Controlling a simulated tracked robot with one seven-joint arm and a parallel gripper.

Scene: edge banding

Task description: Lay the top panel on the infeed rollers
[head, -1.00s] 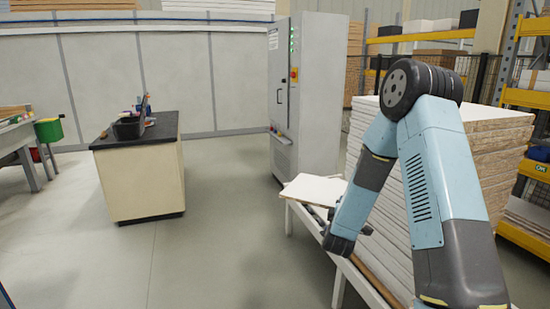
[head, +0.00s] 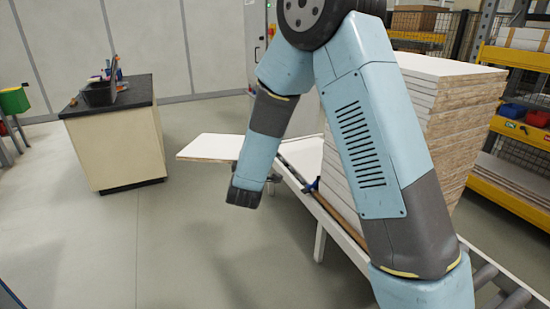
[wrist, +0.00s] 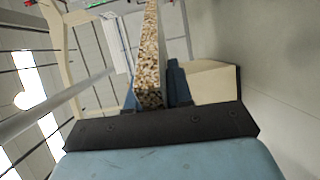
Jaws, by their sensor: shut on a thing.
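The top panel (head: 208,147) is a white board that lies about level in the head view and sticks out to the left over open floor. In the wrist view its speckled chipboard edge (wrist: 150,55) stands between the two fingers of my gripper (wrist: 154,92). My gripper is shut on the panel's edge; in the head view my arm mostly hides it. The infeed rollers (head: 487,275) show as grey cylinders in a white frame at the lower right, partly hidden by my arm. I cannot tell whether the panel touches the frame behind it.
A tall stack of white panels (head: 450,95) stands at the right, beside the white frame (head: 336,228). A cream cabinet (head: 115,150) with a dark top stands at the left. Yellow shelving (head: 510,190) is at the far right. The floor at the lower left is clear.

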